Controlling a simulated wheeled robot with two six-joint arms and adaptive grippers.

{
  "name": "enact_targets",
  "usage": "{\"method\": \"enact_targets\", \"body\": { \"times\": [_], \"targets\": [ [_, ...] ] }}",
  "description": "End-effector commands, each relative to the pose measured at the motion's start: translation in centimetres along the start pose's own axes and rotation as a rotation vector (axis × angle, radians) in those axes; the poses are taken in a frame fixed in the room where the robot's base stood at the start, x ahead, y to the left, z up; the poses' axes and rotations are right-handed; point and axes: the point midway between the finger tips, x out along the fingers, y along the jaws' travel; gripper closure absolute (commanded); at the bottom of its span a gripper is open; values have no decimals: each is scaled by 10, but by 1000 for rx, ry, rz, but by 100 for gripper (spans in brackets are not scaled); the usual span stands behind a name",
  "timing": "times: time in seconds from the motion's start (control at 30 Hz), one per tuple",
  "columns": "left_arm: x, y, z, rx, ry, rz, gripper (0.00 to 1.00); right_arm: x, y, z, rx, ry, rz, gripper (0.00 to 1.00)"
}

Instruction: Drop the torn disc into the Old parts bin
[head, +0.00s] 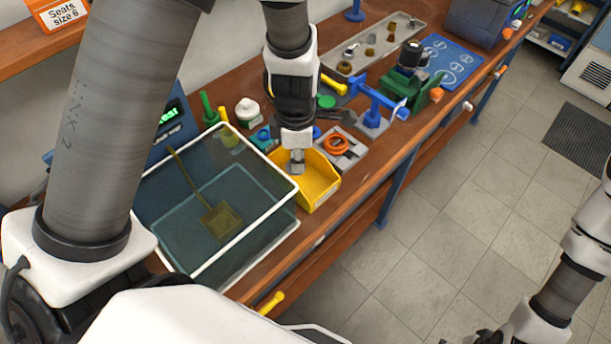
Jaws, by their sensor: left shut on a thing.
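My left gripper (297,165) points down over the yellow open bin (322,196), which I take for the Old parts bin; no label shows on it. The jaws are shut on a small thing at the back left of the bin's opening. I take it for the torn disc, but the jaws hide nearly all of it and its tear cannot be seen. The bin stands upright near the bench's front edge. My right arm is at the lower right over the floor, and its gripper is outside the picture.
A clear water tank (297,186) with a white rim and a basket inside stands left of the bin. A grey tray with an orange ring (337,145) lies behind its right side. A blue clamp (378,98) and a green vise (420,92) stand farther right.

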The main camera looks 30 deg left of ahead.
Motion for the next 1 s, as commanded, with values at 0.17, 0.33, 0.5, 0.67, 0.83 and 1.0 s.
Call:
{"method": "enact_targets", "body": {
  "times": [0.17, 0.33, 0.5, 0.67, 0.83, 1.0],
  "targets": [
    [0, 0, 0, 0, 0, 0, 55, 0, 0, 0, 0, 0, 0, 13],
    [0, 0, 0, 0, 0, 0, 55, 0, 0, 0, 0, 1, 0, 13],
    [-6, 0, 0, 0, -2, 1, 55, 0, 0, 0, 0, 0, 0, 13],
    [-36, 2, 1, 1, -3, 4, 55, 0, 0, 0, 0, 0, 0, 13],
    [-80, 3, 1, 0, -4, 4, 55, 0, 0, 0, 0, 0, 0, 13],
    [-111, 3, 1, 0, -2, 0, 55, 0, 0, 0, 0, 0, 0, 13]
  ]
}}
